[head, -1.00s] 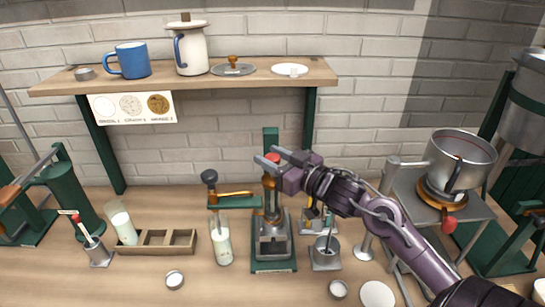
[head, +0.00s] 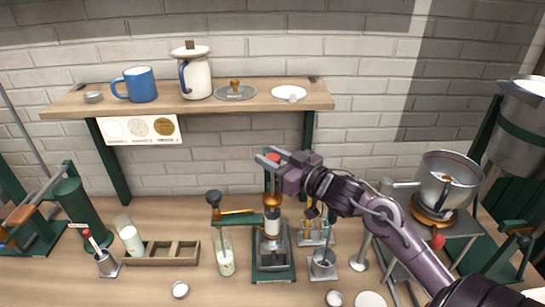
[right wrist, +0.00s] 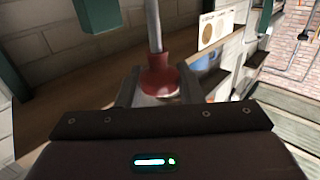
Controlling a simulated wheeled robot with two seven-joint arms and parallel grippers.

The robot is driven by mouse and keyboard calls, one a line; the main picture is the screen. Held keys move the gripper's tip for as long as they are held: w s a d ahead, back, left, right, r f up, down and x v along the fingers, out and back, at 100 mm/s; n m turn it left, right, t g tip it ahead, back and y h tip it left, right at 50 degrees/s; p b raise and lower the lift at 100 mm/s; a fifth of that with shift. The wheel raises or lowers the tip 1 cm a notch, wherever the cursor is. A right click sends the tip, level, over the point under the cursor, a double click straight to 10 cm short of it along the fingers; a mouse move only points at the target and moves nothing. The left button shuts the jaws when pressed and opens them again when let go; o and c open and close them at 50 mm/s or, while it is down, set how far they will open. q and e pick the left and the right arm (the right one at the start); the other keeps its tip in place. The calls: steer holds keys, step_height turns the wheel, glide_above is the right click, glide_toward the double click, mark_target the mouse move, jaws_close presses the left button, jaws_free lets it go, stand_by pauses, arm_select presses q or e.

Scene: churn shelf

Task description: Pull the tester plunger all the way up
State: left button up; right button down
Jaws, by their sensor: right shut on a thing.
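The tester (head: 273,270) stands on the bench with a green base and a grey metal body. Above the body are a pale cylinder (head: 272,225) and a copper-coloured collar (head: 272,200). The plunger's red knob (head: 273,157) is at the top, between the fingers of my right gripper (head: 270,159). In the right wrist view the red knob (right wrist: 160,80) sits between the fingers, and a metal rod (right wrist: 154,25) runs from it. My right gripper is shut on the knob, above the tester. My left gripper is not in view.
A milk bottle (head: 225,262) under a green arm stands left of the tester, and a small metal cup (head: 322,262) stands to its right. A wooden rack (head: 160,260) is further left. The wall shelf (head: 190,101) is above, behind my gripper. A pot (head: 447,180) stands at right.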

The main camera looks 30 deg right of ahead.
steer(key=shift+r, duration=0.65)
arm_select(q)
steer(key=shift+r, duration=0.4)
arm_select(e)
steer(key=shift+d, duration=0.1)
steer(key=c, duration=1.3)
jaws_free()
steer(key=shift+c, duration=0.2)
steer(key=o, duration=0.3)
steer(key=shift+f, duration=0.1)
steer(key=shift+f, duration=0.1)
steer(key=shift+s+f, duration=0.1)
steer(key=shift+s, duration=0.2)
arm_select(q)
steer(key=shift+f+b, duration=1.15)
arm_select(e)
steer(key=shift+v, duration=3.6)
